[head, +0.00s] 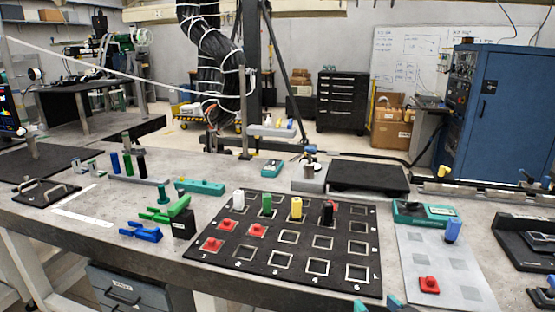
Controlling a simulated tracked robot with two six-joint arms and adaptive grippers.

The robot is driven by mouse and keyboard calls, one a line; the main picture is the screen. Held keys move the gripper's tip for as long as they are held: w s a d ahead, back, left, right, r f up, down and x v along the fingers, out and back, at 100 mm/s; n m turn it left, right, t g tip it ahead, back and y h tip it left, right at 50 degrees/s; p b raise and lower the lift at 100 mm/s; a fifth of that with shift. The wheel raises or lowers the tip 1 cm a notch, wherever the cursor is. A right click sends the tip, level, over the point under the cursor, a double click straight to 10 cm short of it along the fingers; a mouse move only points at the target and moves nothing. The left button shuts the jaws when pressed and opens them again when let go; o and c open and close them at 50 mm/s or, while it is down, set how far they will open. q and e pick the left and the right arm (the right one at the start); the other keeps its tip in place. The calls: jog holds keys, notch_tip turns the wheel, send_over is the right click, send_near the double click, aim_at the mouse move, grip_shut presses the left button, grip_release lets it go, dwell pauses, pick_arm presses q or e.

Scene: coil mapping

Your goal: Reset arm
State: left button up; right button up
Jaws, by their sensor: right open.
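My right gripper (376,304) shows only at its teal fingertips, at the bottom edge right of centre. The tips are apart and nothing shows between them. They are just below the near edge of a black grid board (288,264), which has rows of square outlines. My left gripper is not in view. On the board's left part sit red blocks (212,245). Along its back row stand a white piece (238,199), a green piece (267,203), a yellow piece (297,208) and a dark piece with some red (328,212).
Right of the board, a grey sheet (420,262) holds a red block (429,285) and a blue cylinder (453,231). Blue and green clamp-like parts (141,232) lie left. A black plate (368,177) and a teal case (424,214) lie behind. Bare tabletop shows at front left.

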notch_tip(320, 180, down, 28)
jog(key=s+d+g, duration=0.1)
jog(key=s+g, duration=0.2)
jog(key=g, duration=0.4)
jog(key=s+a+f+m+g+y, duration=0.1)
jog(key=s+a+f+g, duration=0.2)
jog(key=s+f, duration=0.35)
jog(key=s+a+f+g+y, duration=0.1)
jog(key=s+a+f+g, duration=0.2)
jog(key=s+f, duration=0.4)
notch_tip(320, 180, up, 12)
jog(key=w+m+p, duration=0.1)
jog(key=m+p, duration=0.1)
jog(key=p, duration=1)
jog(key=shift+a, duration=0.2)
